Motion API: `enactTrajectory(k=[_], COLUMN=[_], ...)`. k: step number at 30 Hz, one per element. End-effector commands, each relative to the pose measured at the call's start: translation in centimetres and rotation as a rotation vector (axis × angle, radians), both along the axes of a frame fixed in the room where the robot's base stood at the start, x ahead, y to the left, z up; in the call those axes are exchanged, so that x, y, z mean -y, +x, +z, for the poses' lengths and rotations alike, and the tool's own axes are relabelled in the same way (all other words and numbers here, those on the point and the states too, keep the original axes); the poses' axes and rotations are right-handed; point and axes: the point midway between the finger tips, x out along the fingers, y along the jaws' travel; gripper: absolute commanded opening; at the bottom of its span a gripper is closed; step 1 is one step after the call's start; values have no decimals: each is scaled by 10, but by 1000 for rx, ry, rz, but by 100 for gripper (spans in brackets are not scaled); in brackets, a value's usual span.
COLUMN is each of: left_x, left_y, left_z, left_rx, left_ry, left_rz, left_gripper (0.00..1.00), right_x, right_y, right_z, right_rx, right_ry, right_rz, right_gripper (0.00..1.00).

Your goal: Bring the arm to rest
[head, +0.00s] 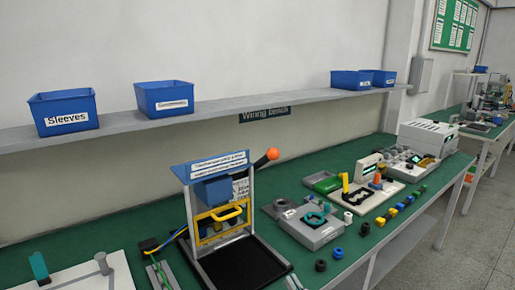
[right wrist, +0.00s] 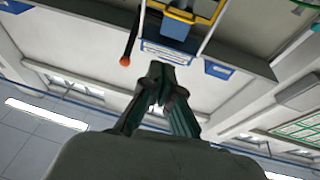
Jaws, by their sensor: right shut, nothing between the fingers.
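My right gripper (right wrist: 162,72) shows in the right wrist view, with its dark green fingers brought together at the tips. It is shut and holds nothing. Beyond its tips, toward the top of that view, is the press with a blue block (right wrist: 176,26) and an orange-knobbed lever (right wrist: 126,60). That view is turned over, with ceiling lights low in the picture. I cannot make out either gripper clearly in the head view. My left gripper is not in view.
The green bench (head: 150,221) carries the press (head: 214,190) with its orange lever knob (head: 272,154). A grey fixture (head: 312,236), several small parts and a white device (head: 428,136) stand to the right. Blue bins (head: 64,109) sit on the shelf (head: 232,108) above.

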Motion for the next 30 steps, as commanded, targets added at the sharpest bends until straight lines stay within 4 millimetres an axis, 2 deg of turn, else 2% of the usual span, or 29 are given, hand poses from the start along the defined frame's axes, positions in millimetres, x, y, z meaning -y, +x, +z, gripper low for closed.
enactTrajectory(k=[7,11,15,18,24,30], left_x=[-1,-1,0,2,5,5], left_y=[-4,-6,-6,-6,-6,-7], left_z=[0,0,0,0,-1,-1], left_rx=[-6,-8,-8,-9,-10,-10], left_ry=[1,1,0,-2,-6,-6], left_rz=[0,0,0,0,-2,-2], left_gripper=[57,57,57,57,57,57], right_x=[17,33,61,77,99,114], right_y=[-14,-35,-86,-124,-187,-241], right_z=[-41,-74,-119,-141,-162,-170], right_rx=[-237,-431,-725,-901,-1148,-1336], right_ry=[-90,-168,-288,-362,-463,-535], right_rz=[-105,-171,-242,-267,-281,-276], right_gripper=[0,0,0,0,0,0])
